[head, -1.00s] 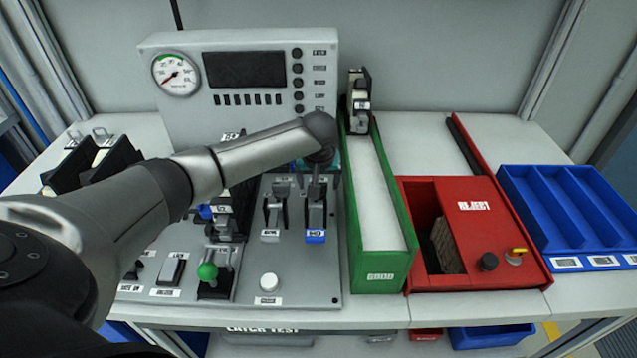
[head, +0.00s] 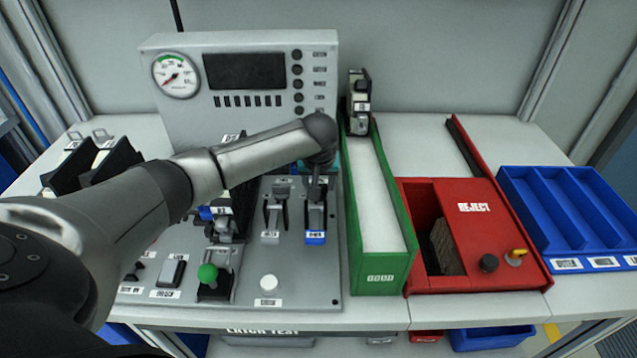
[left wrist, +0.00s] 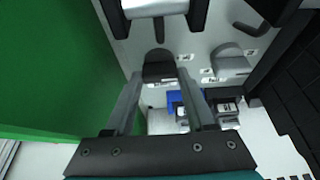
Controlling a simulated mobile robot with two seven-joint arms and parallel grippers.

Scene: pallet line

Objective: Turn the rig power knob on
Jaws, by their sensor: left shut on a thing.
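The grey test rig (head: 160,115), with a gauge, dark screen and column of black knobs, stands at the back left. My left arm crosses in front of it, and my left gripper (head: 316,185) points down at the rig's deck beside the green chute. In the left wrist view its two fingers (left wrist: 158,80) close on the sides of a dark rounded knob (left wrist: 158,66). No label there is legible, so I cannot tell which way the knob is turned. The arm hides part of the rig. My right gripper is not in view.
The green chute (head: 385,272) stands right of the gripper, its wall close in the left wrist view. Beyond are a red reject box (head: 480,225) and a blue divided tray (head: 545,195). A green-knobbed lever (head: 208,272) stands on the deck's front.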

